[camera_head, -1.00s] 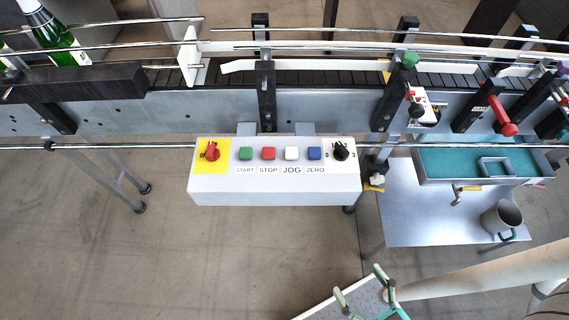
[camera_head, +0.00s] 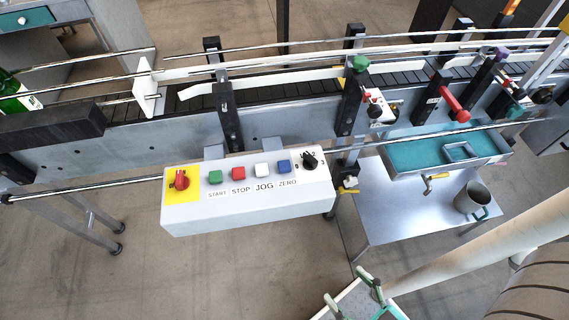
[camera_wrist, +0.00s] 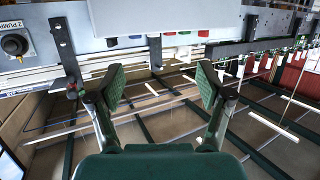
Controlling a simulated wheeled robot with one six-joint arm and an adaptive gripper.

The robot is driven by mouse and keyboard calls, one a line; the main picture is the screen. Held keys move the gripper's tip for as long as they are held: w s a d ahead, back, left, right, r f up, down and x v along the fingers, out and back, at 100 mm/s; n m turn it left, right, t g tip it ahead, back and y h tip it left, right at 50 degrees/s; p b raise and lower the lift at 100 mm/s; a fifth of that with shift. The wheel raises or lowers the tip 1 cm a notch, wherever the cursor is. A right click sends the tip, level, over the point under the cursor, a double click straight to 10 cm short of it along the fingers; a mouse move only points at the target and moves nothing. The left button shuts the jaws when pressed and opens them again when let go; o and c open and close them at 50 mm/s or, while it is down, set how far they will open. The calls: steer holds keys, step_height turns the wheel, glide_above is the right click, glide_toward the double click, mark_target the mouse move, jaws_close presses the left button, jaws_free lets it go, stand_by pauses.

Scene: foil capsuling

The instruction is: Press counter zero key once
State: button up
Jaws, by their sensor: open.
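The control box (camera_head: 245,209) is pale grey and hangs at the front of the conveyor in the head view. On its top, left to right, are a red knob on a yellow plate, green, red, white and blue keys, and a black selector. The blue key (camera_head: 284,166) sits above the label ZERO (camera_head: 287,183). It stands clear, with nothing touching it. My gripper (camera_wrist: 161,79) is open and empty in the wrist view, its two dark-padded fingers spread apart over open floor and rails. No key is between them.
The conveyor (camera_head: 290,95) runs behind the box, with rails and black posts. Right of the box are a teal-lined tray (camera_head: 398,172) and a low metal table (camera_head: 385,215) bearing a grey mug (camera_head: 471,198). Floor (camera_head: 250,275) in front of the box is bare.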

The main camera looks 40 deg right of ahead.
jaws_close()
stand_by(1.2)
